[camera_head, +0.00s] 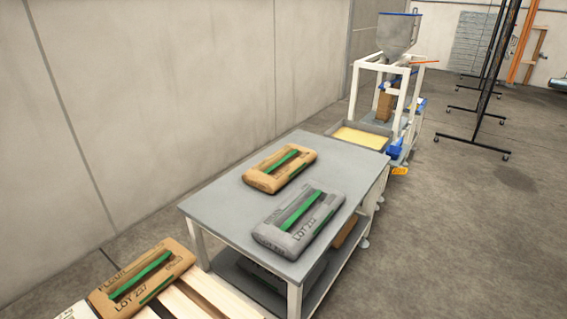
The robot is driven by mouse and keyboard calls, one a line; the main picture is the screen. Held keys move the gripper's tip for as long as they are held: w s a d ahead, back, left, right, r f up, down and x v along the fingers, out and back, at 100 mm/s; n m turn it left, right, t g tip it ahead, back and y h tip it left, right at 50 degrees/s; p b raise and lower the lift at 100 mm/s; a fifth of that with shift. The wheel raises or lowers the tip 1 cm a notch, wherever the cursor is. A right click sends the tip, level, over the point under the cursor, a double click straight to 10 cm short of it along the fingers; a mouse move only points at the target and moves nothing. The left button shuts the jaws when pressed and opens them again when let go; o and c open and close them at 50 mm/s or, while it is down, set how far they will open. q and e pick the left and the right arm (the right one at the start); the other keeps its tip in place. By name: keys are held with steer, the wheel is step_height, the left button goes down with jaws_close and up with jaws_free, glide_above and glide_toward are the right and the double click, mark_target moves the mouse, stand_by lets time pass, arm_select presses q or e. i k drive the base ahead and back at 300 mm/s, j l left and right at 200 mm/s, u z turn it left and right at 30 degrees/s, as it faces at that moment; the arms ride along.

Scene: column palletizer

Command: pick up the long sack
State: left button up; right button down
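Three printed sacks with green stripes are in the head view. A grey sack (265,233) lies flat on the near right part of a grey table, slanting toward the front edge. A smaller-looking brown sack (263,180) lies behind it on the same table (222,207). Another brown sack (178,262) lies at the lower left on a wooden pallet (205,290). I cannot tell for certain which one is the long sack. The three sacks are apart from one another. Neither of my grippers is in view.
The table has a lower shelf with a brown item (345,232) and a dark item on it. A frame with a hopper (398,32) and a tray of yellow material (361,137) stand beyond. A wall runs along the left.

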mark_target(269, 175)
steer(key=i+l, duration=0.2)
steer(key=i+l+u, duration=0.15)
steer(key=l, duration=0.3)
steer(key=i+l, duration=0.2)
steer(key=i+l+u, duration=0.15)
steer(key=l, duration=0.3)
steer(key=i+l, duration=0.15)
steer(key=l, duration=0.2)
steer(key=i+l+u, duration=0.15)
steer(key=l, duration=0.2)
